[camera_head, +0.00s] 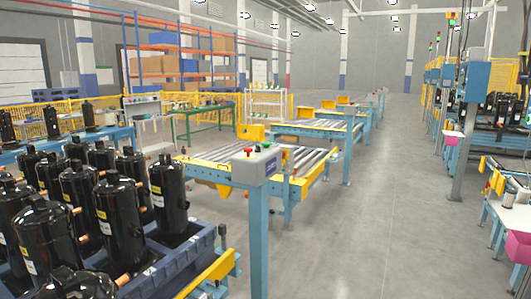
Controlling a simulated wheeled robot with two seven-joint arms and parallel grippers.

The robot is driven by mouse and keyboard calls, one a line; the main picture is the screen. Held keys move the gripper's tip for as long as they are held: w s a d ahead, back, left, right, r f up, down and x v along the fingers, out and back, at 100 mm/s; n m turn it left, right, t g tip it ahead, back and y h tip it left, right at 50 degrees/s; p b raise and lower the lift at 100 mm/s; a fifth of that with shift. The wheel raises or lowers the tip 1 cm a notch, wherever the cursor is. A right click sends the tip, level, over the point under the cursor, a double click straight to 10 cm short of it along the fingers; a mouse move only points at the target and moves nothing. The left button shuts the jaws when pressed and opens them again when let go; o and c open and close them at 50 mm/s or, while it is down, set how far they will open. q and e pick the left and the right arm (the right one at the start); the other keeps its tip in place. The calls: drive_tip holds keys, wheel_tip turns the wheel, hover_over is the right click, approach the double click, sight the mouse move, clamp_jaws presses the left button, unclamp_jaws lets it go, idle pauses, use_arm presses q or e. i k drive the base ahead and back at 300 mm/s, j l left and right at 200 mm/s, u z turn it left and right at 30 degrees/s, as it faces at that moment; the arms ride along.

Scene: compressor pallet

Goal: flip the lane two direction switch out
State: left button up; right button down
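A grey control box (256,166) sits on top of a blue post (258,240) near the middle of the view. No lane number is legible. Neither of my grippers is in view.
Black compressors (118,222) stand on a blue pallet (185,265) at the lower left, beside a yellow rail (210,272). Roller conveyors (305,157) extend behind the box. The floor (395,215) to the right is clear, with blue workstations (478,160) beyond it.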

sight(258, 148)
drive_tip(key=i+l+u, duration=0.3)
drive_tip(key=i+l, duration=0.2)
drive_tip(key=l, duration=0.15)
drive_tip(key=i+l+u, duration=0.15)
drive_tip(key=l, duration=0.2)
drive_tip(key=i+l+u, duration=0.15)
drive_tip(key=l, duration=0.25)
drive_tip(key=i+l+u, duration=0.15)
drive_tip(key=i+l, duration=0.15)
drive_tip(key=l, duration=0.15)
drive_tip(key=i+u, duration=0.25)
drive_tip(key=i, duration=0.25)
drive_tip(key=i+l+u, duration=0.3)
drive_tip(key=i, duration=0.2)
drive_tip(key=i+j, duration=0.05)
drive_tip(key=j, duration=0.05)
